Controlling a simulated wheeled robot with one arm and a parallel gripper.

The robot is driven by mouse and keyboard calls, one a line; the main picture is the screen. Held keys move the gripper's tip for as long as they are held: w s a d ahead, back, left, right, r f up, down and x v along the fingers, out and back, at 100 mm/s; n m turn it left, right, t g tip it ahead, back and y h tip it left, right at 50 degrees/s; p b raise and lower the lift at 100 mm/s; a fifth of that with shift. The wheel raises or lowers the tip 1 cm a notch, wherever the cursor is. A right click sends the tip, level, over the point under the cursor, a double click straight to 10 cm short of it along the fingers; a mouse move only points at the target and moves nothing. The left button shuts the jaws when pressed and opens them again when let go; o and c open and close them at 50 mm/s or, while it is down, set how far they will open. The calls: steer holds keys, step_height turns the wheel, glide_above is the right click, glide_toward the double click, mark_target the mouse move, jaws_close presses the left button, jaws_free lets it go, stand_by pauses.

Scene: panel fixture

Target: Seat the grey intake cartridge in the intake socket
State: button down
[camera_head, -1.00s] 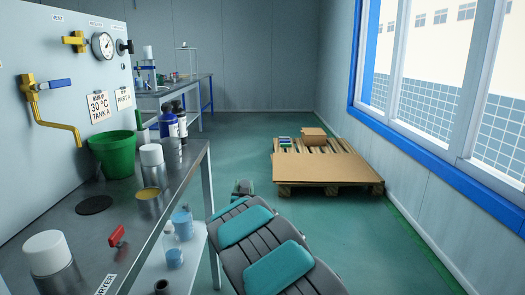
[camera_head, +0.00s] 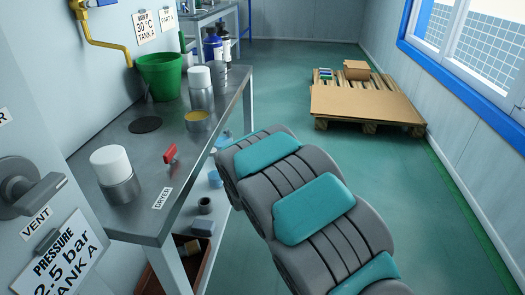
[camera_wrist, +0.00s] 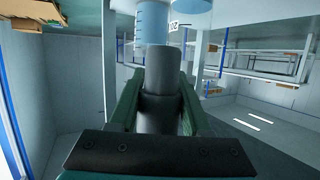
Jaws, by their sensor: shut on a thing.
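In the wrist view, my gripper (camera_wrist: 159,88) has its two dark green fingers on either side of a plain grey cylinder, the grey cartridge (camera_wrist: 158,112), and is shut on it. The cartridge lies along the fingers, with its narrower end pointing away from the wrist. In the head view my arm's grey and teal links fill the lower middle, and my gripper is out of sight there. I cannot make out the intake socket in either view.
A steel bench (camera_head: 135,165) at left carries a green bucket (camera_head: 160,78), white-capped jars (camera_head: 113,165) and a red piece (camera_head: 170,156). Small items stand on its lower shelf. A panel with a Vent knob (camera_head: 30,188) is near left. A pallet (camera_head: 365,105) lies on open floor.

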steer(key=s+a+n+g+y, duration=0.2)
steer(key=s+a+n, duration=0.1)
steer(key=s+a, duration=0.4)
steer(key=shift+a+f+g+y, duration=0.3)
steer(key=shift+a+f, duration=0.05)
steer(key=shift+a, duration=0.45)
steer(key=shift+f+b, duration=1.35)
steer(key=shift+f, duration=1.5)
steer(key=shift+b, duration=0.5)
steer(key=shift+d+f+b, duration=0.1)
steer(key=shift+f+b, duration=0.8)
steer(key=shift+f, duration=1.5)
steer(key=shift+s+r, duration=0.1)
steer(key=shift+r, duration=0.1)
steer(key=shift+r+p, duration=0.35)
steer(key=shift+r, duration=1.5)
